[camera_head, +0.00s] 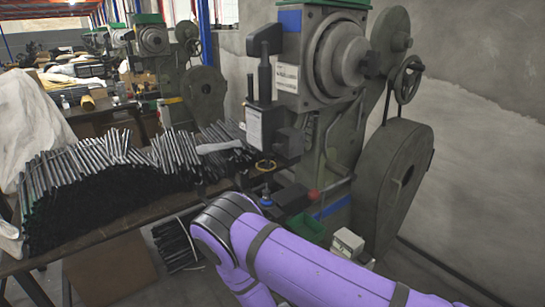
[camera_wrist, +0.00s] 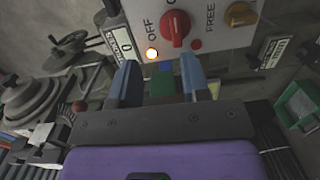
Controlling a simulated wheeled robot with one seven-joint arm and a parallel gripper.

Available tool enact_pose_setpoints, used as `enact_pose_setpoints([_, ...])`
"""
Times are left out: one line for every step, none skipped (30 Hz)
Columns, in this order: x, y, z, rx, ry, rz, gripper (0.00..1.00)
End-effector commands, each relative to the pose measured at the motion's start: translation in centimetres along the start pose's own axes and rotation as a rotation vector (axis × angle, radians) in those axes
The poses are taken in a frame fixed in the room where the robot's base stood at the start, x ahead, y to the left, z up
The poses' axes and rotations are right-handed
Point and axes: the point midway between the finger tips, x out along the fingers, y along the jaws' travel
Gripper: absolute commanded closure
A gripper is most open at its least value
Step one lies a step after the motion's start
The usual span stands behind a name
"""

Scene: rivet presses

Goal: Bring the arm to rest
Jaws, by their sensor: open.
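My purple arm reaches in from the bottom right in the head view, bent at a dark joint in front of the nearest press. My gripper (camera_wrist: 162,80) shows in the wrist view with its two blue fingers apart and nothing seen between them. It faces a light control panel (camera_wrist: 215,35) with a red knob (camera_wrist: 176,28), which stands beyond the fingertips; I see no contact. In the head view the gripper is hidden behind my arm.
The grey-green rivet press (camera_head: 325,110) with its large wheel guard (camera_head: 395,185) stands close by my arm. A workbench on the left carries piles of dark rods (camera_head: 90,185). A green bin (camera_head: 305,228) and a small white box (camera_head: 347,242) lie near the press base.

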Motion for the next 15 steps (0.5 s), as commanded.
enact_pose_setpoints([0.1,1.6,-0.5,0.009,-0.038,-0.017,0.57])
enact_pose_setpoints([0.3,2.5,-0.7,0.01,-0.061,-0.029,0.57])
enact_pose_setpoints([0.4,3.7,-1.0,0.013,-0.095,-0.047,0.57])
enact_pose_setpoints([0.5,4.6,-1.2,0.013,-0.119,-0.061,0.57])
enact_pose_setpoints([0.7,5.5,-1.3,0.014,-0.144,-0.075,0.57])
enact_pose_setpoints([0.8,6.8,-1.5,0.015,-0.173,-0.094,0.57])
enact_pose_setpoints([0.9,7.7,-1.6,0.017,-0.198,-0.109,0.57])
enact_pose_setpoints([1.1,8.6,-1.7,0.017,-0.219,-0.125,0.57])
enact_pose_setpoints([1.2,9.8,-1.8,0.02,-0.249,-0.147,0.57])
enact_pose_setpoints([1.4,10.7,-1.8,0.022,-0.269,-0.164,0.57])
enact_pose_setpoints([1.5,11.6,-1.9,0.023,-0.29,-0.181,0.57])
enact_pose_setpoints([1.8,12.9,-1.9,0.026,-0.317,-0.204,0.57])
enact_pose_setpoints([1.9,13.8,-1.8,0.028,-0.338,-0.221,0.57])
enact_pose_setpoints([2.1,14.7,-1.8,0.03,-0.355,-0.239,0.57])
enact_pose_setpoints([2.3,15.9,-1.7,0.034,-0.381,-0.264,0.57])
